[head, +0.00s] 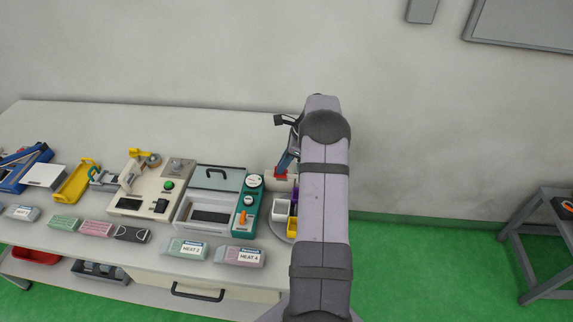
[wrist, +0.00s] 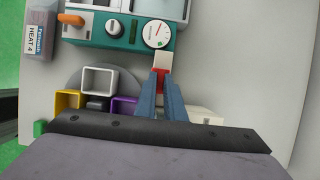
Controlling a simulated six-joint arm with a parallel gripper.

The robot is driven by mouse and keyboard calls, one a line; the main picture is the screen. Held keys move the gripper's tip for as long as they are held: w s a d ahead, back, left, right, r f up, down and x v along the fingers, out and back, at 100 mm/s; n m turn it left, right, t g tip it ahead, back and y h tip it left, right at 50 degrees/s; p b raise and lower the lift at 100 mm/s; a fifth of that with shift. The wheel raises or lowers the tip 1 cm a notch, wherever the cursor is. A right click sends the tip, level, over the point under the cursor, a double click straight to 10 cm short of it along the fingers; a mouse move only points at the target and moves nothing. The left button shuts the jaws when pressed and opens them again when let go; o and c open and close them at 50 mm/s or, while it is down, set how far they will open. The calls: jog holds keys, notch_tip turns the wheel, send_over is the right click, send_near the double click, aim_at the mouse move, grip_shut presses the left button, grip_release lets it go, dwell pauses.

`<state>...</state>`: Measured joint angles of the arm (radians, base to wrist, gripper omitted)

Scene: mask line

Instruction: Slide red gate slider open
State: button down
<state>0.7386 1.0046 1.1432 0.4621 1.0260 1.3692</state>
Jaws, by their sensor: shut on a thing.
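The red gate slider (head: 281,175) is a small red piece at the back right of the table, just right of the teal panel. In the wrist view the red slider (wrist: 160,77) shows between the two blue fingers, with a pale block (wrist: 163,60) at its far end. My gripper (head: 285,164) reaches down onto it from above. In the wrist view my gripper (wrist: 161,82) is shut on the red slider. Most of the slider and what it sits on are hidden by the fingers and my arm.
A teal panel (head: 249,198) with dials and an orange lever stands close to the left. A round grey base with white, yellow and purple square bins (wrist: 100,80) lies beside my fingers. The heat 4 block (head: 239,256) is nearer the front edge. Bare table lies to the wrist view's right.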

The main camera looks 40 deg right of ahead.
jog(key=w+a, duration=0.2)
jog(key=w, duration=0.1)
jog(key=shift+a, duration=0.4)
jog(key=c, duration=1.8)
grip_release()
jog(key=shift+c, duration=0.2)
jog(key=shift+s+r, duration=0.1)
jog(key=shift+s, duration=0.05)
jog(key=b+v, duration=0.2)
jog(key=v, duration=0.3)
jog(key=shift+d+r, duration=0.15)
jog(key=shift+r, duration=0.15)
jog(key=shift+b+v, duration=0.4)
jog(key=shift+v, duration=0.4)
